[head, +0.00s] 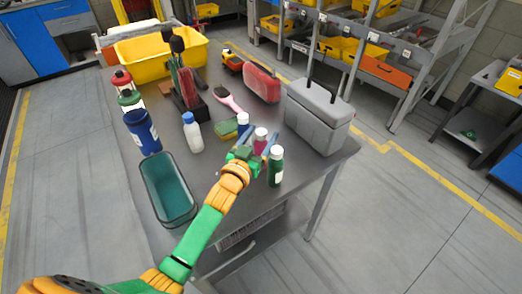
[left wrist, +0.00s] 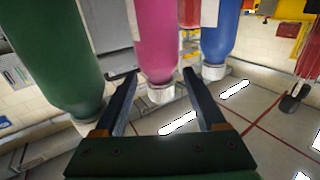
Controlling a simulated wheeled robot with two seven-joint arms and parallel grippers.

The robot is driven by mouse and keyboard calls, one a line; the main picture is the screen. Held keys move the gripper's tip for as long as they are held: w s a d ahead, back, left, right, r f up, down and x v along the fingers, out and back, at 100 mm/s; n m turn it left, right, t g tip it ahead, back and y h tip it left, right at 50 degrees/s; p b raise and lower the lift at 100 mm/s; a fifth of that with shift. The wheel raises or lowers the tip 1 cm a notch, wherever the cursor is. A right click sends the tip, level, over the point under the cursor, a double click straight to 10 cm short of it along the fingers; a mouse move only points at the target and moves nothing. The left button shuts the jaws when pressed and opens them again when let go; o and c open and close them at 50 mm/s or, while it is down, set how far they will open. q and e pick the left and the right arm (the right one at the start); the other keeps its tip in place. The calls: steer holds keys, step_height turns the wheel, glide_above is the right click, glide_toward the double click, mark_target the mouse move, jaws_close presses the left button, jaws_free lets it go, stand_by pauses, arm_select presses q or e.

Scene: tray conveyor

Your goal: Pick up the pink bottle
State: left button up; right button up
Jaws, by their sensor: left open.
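The pink bottle (head: 260,147) with a white cap stands near the right edge of the grey table. My left gripper (head: 257,151) is at it, partly covering it in the head view. In the left wrist view, which looks upside down, the pink bottle (left wrist: 157,40) is between the two open fingers of the left gripper (left wrist: 161,73). Small gaps seem to show beside it; contact cannot be told. A green bottle (left wrist: 55,50) is on one side and a blue bottle (left wrist: 221,35) on the other. My right gripper is not in view.
The green bottle (head: 275,169) and the blue bottle (head: 243,128) stand close by. A grey toolbox (head: 318,118) is to the right. A teal bin (head: 168,187), a white bottle (head: 193,134) and a blue container (head: 143,133) are to the left.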

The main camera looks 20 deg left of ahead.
arm_select(q)
steer(key=shift+w, duration=0.1)
jaws_close()
stand_by(1.2)
